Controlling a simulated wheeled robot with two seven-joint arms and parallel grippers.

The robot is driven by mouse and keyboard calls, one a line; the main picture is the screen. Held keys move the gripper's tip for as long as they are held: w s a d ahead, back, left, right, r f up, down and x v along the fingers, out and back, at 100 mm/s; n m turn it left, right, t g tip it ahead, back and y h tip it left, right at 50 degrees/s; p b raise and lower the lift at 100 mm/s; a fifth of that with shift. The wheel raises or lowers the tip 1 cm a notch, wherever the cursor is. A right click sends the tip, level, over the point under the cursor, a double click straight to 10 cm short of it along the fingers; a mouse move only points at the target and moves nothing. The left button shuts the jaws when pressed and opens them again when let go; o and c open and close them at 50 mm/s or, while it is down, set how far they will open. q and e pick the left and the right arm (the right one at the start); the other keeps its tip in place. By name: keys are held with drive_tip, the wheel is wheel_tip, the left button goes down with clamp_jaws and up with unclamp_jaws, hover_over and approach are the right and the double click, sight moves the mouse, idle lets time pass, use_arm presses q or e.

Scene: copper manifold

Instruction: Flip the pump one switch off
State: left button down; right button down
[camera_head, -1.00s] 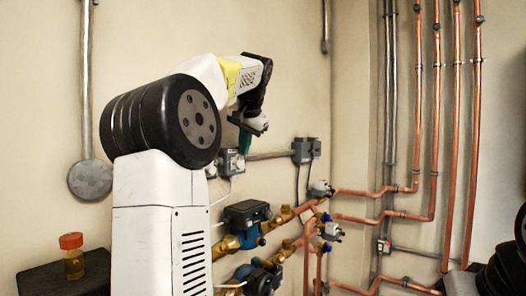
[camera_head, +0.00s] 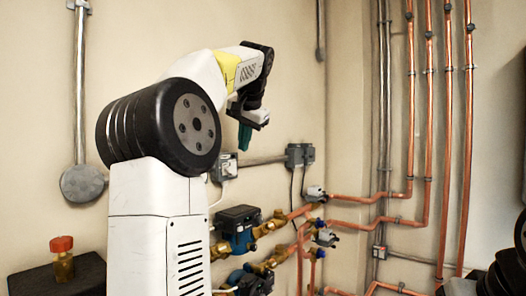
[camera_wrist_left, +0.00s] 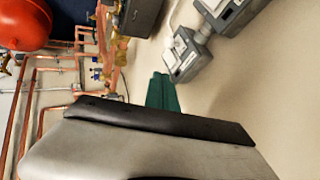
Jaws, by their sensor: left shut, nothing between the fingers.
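A grey switch box (camera_head: 226,166) is on the wall just right of my left arm's shoulder; a second grey box (camera_head: 300,155) is further right. Two grey boxes also show in the left wrist view, one with a pale front (camera_wrist_left: 185,52) and one at the top edge (camera_wrist_left: 228,12). I cannot tell which is the pump one switch or how its lever stands. My left gripper (camera_head: 245,138) has green fingers, shut and empty, pointing down, above and right of the first box in the picture. The fingers (camera_wrist_left: 163,92) appear apart from the boxes in the wrist view. My right gripper is not in view.
Below the boxes are blue-and-black pumps (camera_head: 237,226) with brass fittings and copper pipes (camera_head: 350,197). Vertical copper pipes (camera_head: 448,120) run up the right wall. A red tank (camera_wrist_left: 24,24) shows in the wrist view.

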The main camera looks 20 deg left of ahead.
use_arm(q)
drive_tip(key=a+v, duration=0.1)
drive_tip(key=v, duration=0.6)
drive_tip(key=shift+w+r, duration=0.2)
drive_tip(key=shift+r, duration=0.2)
drive_tip(key=shift+d, duration=0.1)
drive_tip(key=s+d+f+h, duration=0.2)
drive_tip(key=s+d+f, duration=0.3)
drive_tip(key=f, duration=0.6)
drive_tip(key=s+d+f+n+h, duration=0.1)
drive_tip(key=s+d+f, duration=0.4)
drive_tip(key=s+f, duration=0.5)
drive_tip(key=s+d+f+h, duration=0.3)
drive_tip(key=s+f, duration=0.5)
drive_tip(key=f, duration=0.5)
drive_tip(key=shift+d+f+n, duration=0.4)
drive_tip(key=shift+d, duration=0.5)
drive_tip(key=c, duration=2.2)
unclamp_jaws()
